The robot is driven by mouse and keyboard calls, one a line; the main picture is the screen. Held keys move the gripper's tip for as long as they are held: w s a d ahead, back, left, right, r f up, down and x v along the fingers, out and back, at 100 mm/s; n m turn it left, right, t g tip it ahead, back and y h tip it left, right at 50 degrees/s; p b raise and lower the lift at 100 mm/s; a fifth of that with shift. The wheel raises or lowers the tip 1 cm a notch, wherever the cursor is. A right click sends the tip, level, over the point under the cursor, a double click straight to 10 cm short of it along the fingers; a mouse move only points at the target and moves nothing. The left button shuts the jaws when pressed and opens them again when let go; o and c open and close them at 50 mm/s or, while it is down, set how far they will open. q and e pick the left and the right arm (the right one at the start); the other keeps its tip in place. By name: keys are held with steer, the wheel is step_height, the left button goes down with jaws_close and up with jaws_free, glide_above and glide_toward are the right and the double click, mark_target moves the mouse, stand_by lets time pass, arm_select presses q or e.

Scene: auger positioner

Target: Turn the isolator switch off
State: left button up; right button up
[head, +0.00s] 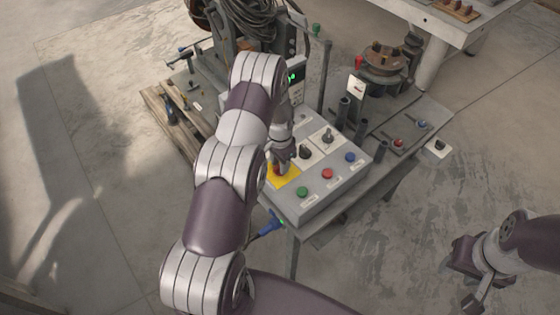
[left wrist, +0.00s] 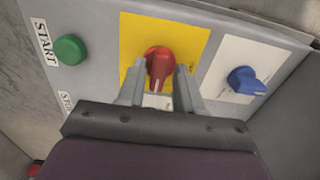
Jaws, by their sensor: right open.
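The isolator switch is a red rotary knob (left wrist: 158,62) on a yellow plate (left wrist: 195,45) in the left wrist view. Its white mark points down, towards my gripper. In the head view the yellow plate (head: 287,178) lies at the left end of the grey control box, and my left arm hides much of it. My left gripper (left wrist: 158,82) has one finger on each side of the red knob; whether they press on it I cannot tell. In the head view the left gripper (head: 280,165) is over the plate. My right gripper (head: 465,270) is open and empty, at the lower right over bare floor.
The control box (head: 315,205) also carries a green button (head: 302,191), a red button (head: 327,173), a blue control (head: 350,157) and black selector knobs (head: 327,136). The wrist view shows a blue knob (left wrist: 246,82) and a green START button (left wrist: 70,48) beside the plate.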

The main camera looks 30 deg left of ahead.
arm_select(q)
steer(key=shift+w+a, duration=0.1)
jaws_close()
steer(key=shift+d+r, duration=0.1)
steer(key=shift+d, duration=0.1)
steer(key=shift+a, duration=0.1)
